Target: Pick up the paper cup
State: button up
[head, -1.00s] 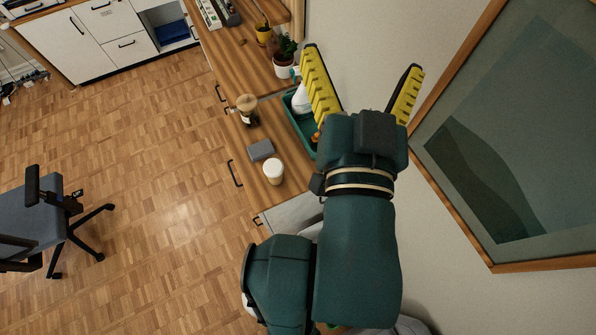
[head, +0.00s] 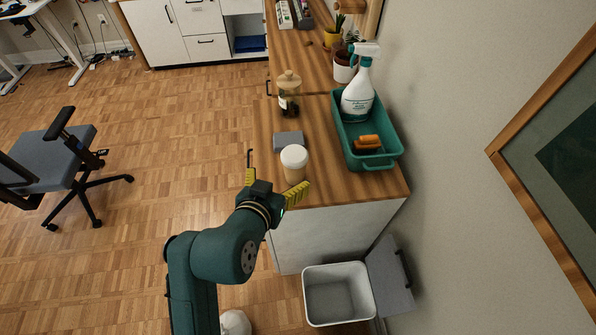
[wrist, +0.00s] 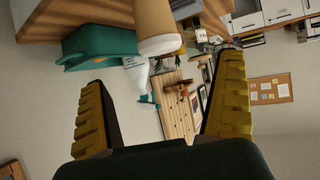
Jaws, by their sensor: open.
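The paper cup (head: 294,164) stands upright near the front edge of the wooden counter, with a white lid and a tan body. In the wrist view the cup (wrist: 156,28) shows at the top, beyond and between the two yellow fingers. My gripper (head: 274,187) is open and empty. It is just in front of the cup, at the counter's near edge, and appears apart from it. In the head view part of the cup's lower body is close to the right finger.
A grey block (head: 289,141) lies just behind the cup. A green tray (head: 394,154) with a spray bottle (head: 358,98) and an orange-brown brush (head: 367,145) stands to the right. A jar (head: 289,95) stands farther back. An open white bin (head: 338,294) is on the floor below.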

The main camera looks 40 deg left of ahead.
aim_at(290, 164)
jog(key=b+x, duration=0.1)
jog(key=x, duration=0.6)
jog(key=shift+w+a+f, duration=0.1)
jog(key=shift+w+f, duration=0.05)
jog(key=shift+w, duration=0.2)
jog(key=x, duration=0.3)
jog(key=b+x, duration=0.1)
jog(key=x, duration=0.2)
jog(key=shift+f, duration=0.25)
jog(key=shift+s+d, duration=0.1)
jog(key=shift+d, duration=0.15)
jog(key=c, duration=0.9)
jog(key=shift+o, duration=0.2)
